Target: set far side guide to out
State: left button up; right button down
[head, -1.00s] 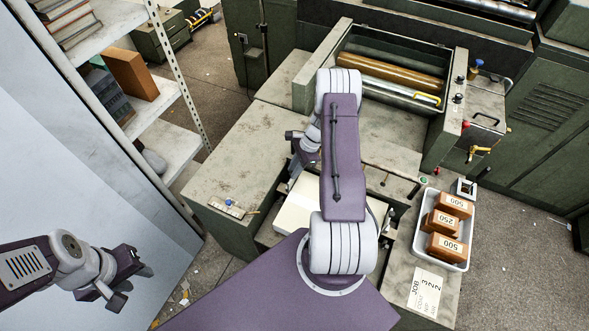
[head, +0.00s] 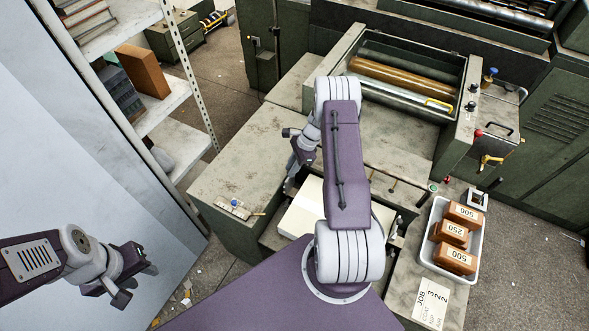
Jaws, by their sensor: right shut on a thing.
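A pale stack of sheets (head: 300,215) lies in the feeder bed, partly covered by my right arm. My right gripper (head: 289,187) is low at the stack's left edge, mostly hidden behind its own wrist. It is shut on a small part there, which I take to be the far side guide; the guide itself is hardly visible and its setting cannot be read. My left gripper (head: 143,283) is open and empty at the lower left, well away from the feeder.
A small scale plate with a blue knob (head: 235,204) sits on the left worktop (head: 240,160). A white tray (head: 430,243) of orange numbered boxes stands at the right, beside a job card (head: 431,302). The feeder's roller (head: 400,80) is behind. Shelving (head: 180,145) stands at the left.

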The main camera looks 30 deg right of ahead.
jog(key=c, duration=1.3)
grip_release()
jog(key=shift+w+r, duration=0.1)
jog(key=shift+w, duration=0.1)
jog(key=shift+w+a, duration=0.1)
jog(key=b+v, duration=0.2)
jog(key=v, duration=0.7)
jog(key=shift+b, duration=0.35)
